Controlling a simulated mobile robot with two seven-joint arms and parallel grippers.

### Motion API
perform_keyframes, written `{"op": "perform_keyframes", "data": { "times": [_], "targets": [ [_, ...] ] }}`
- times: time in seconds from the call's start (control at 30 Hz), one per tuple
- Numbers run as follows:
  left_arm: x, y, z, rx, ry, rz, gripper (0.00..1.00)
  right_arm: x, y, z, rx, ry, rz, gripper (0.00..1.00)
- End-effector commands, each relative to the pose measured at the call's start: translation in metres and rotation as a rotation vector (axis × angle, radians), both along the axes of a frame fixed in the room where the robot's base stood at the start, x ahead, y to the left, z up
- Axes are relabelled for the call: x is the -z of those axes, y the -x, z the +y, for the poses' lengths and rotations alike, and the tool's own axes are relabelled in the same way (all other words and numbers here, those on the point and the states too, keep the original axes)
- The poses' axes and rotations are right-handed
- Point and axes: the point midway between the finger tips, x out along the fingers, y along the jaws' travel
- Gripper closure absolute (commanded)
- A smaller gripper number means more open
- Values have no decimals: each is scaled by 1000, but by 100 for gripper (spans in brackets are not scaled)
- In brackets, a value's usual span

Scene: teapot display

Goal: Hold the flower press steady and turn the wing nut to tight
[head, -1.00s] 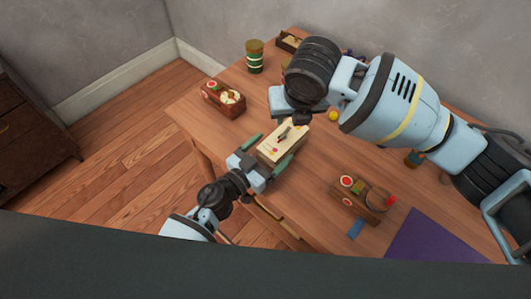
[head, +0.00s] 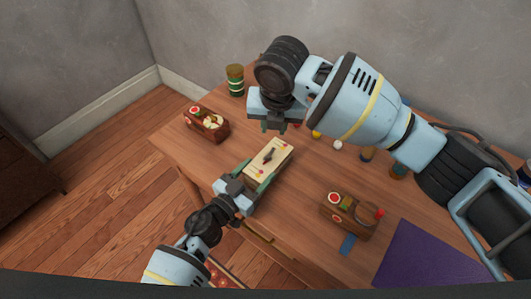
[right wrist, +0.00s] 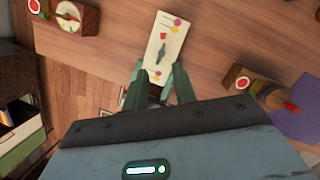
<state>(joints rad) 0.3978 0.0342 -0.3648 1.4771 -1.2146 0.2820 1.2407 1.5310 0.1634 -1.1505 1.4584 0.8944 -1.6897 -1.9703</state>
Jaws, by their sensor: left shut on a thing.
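The flower press (head: 282,150) is a cream block with red and yellow marks on its top, lying on the table near its front edge. A dark wing nut (head: 268,157) sits on its top. The right wrist view shows the press (right wrist: 172,30) and the wing nut (right wrist: 158,54) too. My left gripper (head: 257,175) is shut on the near end of the press, one green finger along each side. My right gripper (head: 275,126) is above and beyond the press, apart from the wing nut. Its fingers (right wrist: 159,70) are spread and empty in the right wrist view.
A wooden box with a red-and-white dial (head: 207,127) stands at the left. A similar box (head: 348,217) stands at the right, with a blue piece (head: 348,244) and a purple mat (head: 430,258) nearby. A green-banded jar (head: 235,80) and small balls stand farther back.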

Motion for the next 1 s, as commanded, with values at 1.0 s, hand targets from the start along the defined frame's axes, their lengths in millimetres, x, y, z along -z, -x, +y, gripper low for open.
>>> {"op": "perform_keyframes", "data": {
  "times": [1.0],
  "targets": [
    [0,0,0,0,0,0,71,19,-11,11,565,-24,257,73]
  ]
}}
